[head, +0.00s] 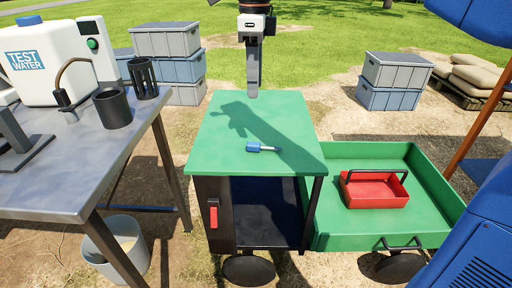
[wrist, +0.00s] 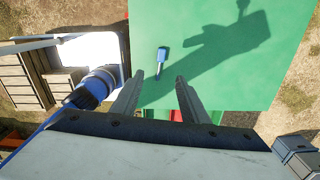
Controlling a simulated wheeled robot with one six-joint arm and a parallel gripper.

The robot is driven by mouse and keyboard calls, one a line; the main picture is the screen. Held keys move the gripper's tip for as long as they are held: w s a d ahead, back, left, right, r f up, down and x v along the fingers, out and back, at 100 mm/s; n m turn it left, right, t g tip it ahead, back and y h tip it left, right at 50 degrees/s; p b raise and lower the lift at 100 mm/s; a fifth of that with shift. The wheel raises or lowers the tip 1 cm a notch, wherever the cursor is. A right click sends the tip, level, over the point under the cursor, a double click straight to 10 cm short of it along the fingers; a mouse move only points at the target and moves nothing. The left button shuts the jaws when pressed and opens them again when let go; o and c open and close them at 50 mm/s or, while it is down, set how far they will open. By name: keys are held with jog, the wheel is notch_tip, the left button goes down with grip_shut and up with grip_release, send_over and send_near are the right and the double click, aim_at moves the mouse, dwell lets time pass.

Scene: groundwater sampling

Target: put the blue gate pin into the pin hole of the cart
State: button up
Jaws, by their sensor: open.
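The blue gate pin (head: 253,147) lies on its side on the green top (head: 225,125) of a dark cabinet on wheels. Its blue grip is to the left and its metal shank points right. The wrist view shows the pin (wrist: 162,56) ahead of my fingers, near the line between them. My gripper (head: 252,93) is open and empty, pointing down above the far part of the green top. A green cart bed (head: 437,195) with low walls and a black handle stands at the right. I cannot make out the pin hole in either view.
A red tool tray (head: 375,190) sits in the cart bed. A metal table (head: 60,165) at left holds a white water tank (head: 55,60) and dark cups. A bucket (head: 120,250) stands below it. Blue structures fill the right edge. The green top is otherwise clear.

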send_over(256, 144)
notch_tip(256, 144, down, 12)
jog(key=shift+a+r, duration=0.1)
jog(key=shift+r, duration=0.15)
jog(key=shift+w+f, duration=0.1)
jog(key=shift+f, duration=2.75)
grip_shut()
